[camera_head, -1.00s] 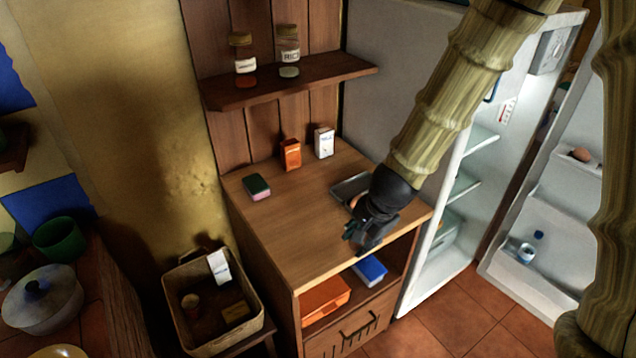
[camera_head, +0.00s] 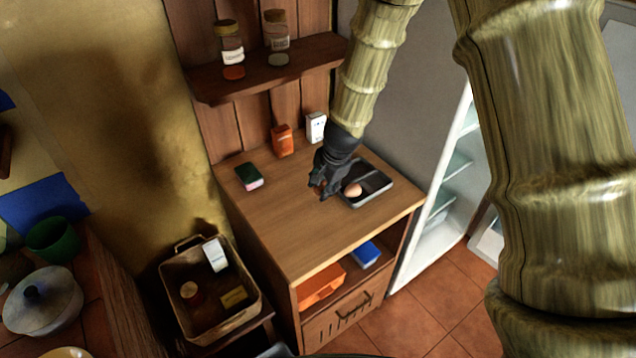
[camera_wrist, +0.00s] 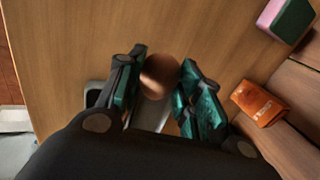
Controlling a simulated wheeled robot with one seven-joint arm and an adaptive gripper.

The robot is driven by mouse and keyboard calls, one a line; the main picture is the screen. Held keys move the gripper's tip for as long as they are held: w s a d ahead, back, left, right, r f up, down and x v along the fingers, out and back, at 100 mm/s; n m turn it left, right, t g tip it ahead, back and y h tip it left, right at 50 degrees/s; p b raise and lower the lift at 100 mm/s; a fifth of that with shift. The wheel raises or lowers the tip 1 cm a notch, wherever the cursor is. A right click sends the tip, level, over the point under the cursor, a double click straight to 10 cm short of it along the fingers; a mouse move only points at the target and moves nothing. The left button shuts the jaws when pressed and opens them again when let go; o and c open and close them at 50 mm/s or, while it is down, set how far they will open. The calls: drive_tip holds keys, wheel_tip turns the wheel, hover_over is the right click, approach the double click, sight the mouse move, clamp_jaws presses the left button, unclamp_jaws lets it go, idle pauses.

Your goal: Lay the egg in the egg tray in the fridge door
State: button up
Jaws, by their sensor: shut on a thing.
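My gripper (camera_head: 321,188) hangs over the counter just left of the metal tray (camera_head: 378,193). In the wrist view its teal-padded fingers (camera_wrist: 159,88) are shut on a brown egg (camera_wrist: 160,73). In the head view the fingers hide this held egg. Another pale brown egg (camera_head: 353,189) shows in the metal tray, beside the gripper. The fridge (camera_head: 455,170) stands open to the right, with glass shelves inside. Its door shows only as a small white part (camera_head: 487,243); my arm hides the rest, and the egg tray in it is not visible now.
An orange carton (camera_head: 283,141), a white carton (camera_head: 316,127) and a green-and-pink sponge (camera_head: 249,176) stand at the counter's back and left. A shelf with two jars (camera_head: 277,35) overhangs the back. The counter's front left is clear. A basket (camera_head: 180,322) sits lower left.

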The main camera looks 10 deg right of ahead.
sight(318, 197)
drive_tip(key=shift+w+a+f+p, duration=0.1)
drive_tip(key=shift+w+a+p, duration=0.1)
drive_tip(key=shift+w, duration=0.45)
drive_tip(key=shift+w+a+p, duration=0.1)
drive_tip(key=shift+w+p, duration=0.05)
drive_tip(key=shift+w, duration=0.45)
drive_tip(key=shift+w+f, duration=0.1)
drive_tip(key=shift+f, duration=0.1)
drive_tip(key=shift+a+f+p, duration=0.1)
drive_tip(key=shift+f+p, duration=0.4)
drive_tip(key=shift+f, duration=1.15)
drive_tip(key=shift+f, duration=0.15)
drive_tip(key=o, duration=0.7)
